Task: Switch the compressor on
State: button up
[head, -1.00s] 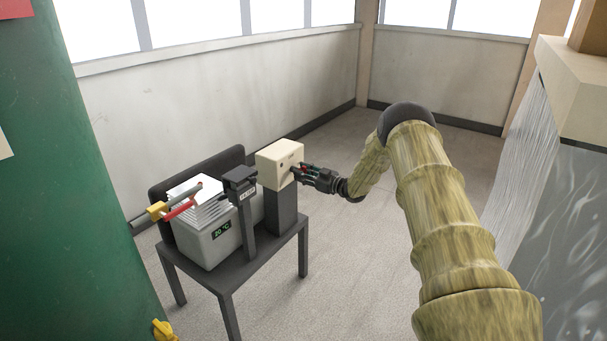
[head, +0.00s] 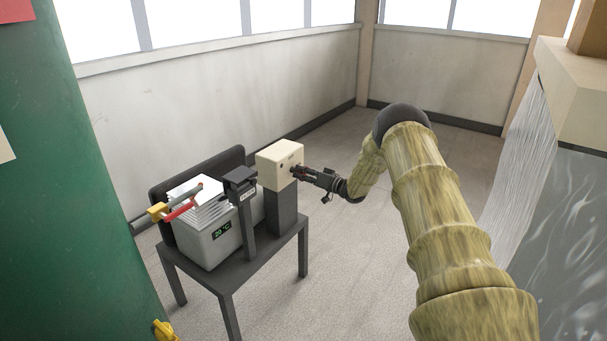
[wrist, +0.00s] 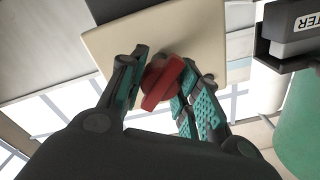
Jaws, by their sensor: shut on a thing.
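A cream switch box (head: 279,164) stands on a dark post on a dark table. In the wrist view its pale face (wrist: 200,30) fills the upper middle, with a red rotary knob (wrist: 163,83) on it. My gripper (head: 303,173) is at the right-hand face of the box in the head view. In the wrist view my gripper (wrist: 165,75) has its teal-padded fingers on either side of the red knob, shut on it. The knob sits at a slant in the wrist picture. In the head view my fingers mostly hide it.
A dark labelled unit (head: 240,182) on a post stands just left of the box. Behind it are a grey bath (head: 209,244) reading 20 °C, white sheets, and levers with red and yellow ends. A large green cylinder (head: 70,200) fills the left. Floor right of the table is clear.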

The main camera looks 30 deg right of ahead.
jog(key=m, duration=0.4)
jog(key=shift+d+r+m, duration=0.1)
jog(key=shift+d+m, duration=0.15)
jog(key=shift+m, duration=0.05)
jog(key=shift+m+p, duration=0.3)
jog(key=shift+m, duration=1.7)
jog(key=o, duration=1)
jog(key=shift+d, duration=0.1)
jog(key=shift+a, duration=0.25)
jog(key=v, duration=1.2)
